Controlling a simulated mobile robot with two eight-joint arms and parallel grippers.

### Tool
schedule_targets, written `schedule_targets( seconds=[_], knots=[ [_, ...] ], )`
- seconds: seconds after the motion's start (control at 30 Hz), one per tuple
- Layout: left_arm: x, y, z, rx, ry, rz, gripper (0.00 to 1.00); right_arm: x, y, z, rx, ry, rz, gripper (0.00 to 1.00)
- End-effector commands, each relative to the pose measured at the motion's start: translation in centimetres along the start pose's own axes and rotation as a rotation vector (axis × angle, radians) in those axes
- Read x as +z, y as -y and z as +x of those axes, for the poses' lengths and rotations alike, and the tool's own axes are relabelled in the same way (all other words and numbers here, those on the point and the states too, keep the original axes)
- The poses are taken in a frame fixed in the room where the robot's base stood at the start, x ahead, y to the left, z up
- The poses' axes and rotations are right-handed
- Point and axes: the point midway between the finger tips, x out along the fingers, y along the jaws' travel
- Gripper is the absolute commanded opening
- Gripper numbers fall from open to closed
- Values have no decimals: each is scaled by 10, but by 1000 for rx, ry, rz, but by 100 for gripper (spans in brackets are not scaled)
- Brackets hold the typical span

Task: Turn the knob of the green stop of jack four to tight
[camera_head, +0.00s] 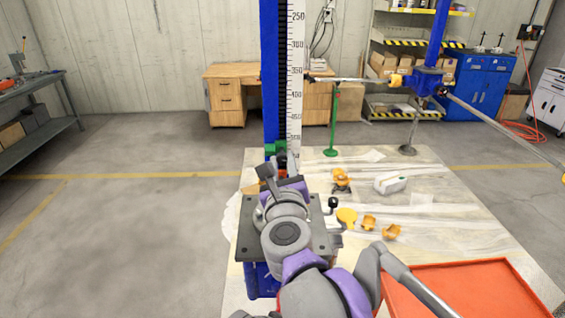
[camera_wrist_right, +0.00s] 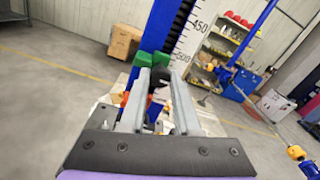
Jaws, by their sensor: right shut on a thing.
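The blue jack column (camera_head: 270,70) stands upright with a white scale (camera_head: 295,80) along its right side. The green stop (camera_head: 271,149) sits low on the column, and it also shows in the right wrist view (camera_wrist_right: 143,59). Its black knob (camera_wrist_right: 158,80) faces me. My right gripper (camera_wrist_right: 159,92) is shut on the knob, one finger on each side. In the head view this gripper (camera_head: 281,170) is in front of the stop and hides most of the knob. No number for the jack is readable. My left gripper is not in view.
A grey plate (camera_head: 322,240) on a blue base lies under my right arm. A green post (camera_head: 333,130) stands behind. An orange-red tray (camera_head: 465,290) is at front right.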

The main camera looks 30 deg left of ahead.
Motion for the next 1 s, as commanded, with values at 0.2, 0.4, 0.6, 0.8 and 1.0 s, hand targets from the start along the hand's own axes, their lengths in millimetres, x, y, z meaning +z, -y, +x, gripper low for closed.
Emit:
schedule_targets(
  seconds=[0.2, 0.4, 0.6, 0.8, 1.0],
  knots=[
    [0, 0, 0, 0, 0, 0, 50, 0, 0, 0, 1, -1, 2, 45],
    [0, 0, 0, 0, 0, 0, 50, 0, 0, 0, 0, 0, 0, 61],
    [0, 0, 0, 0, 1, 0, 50, 0, 0, -1, 0, 0, 0, 61],
    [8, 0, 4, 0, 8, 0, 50, -1, -1, -23, 2, -1, 1, 61],
    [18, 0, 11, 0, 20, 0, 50, -2, -2, -64, 3, -2, 2, 61]
  ],
)
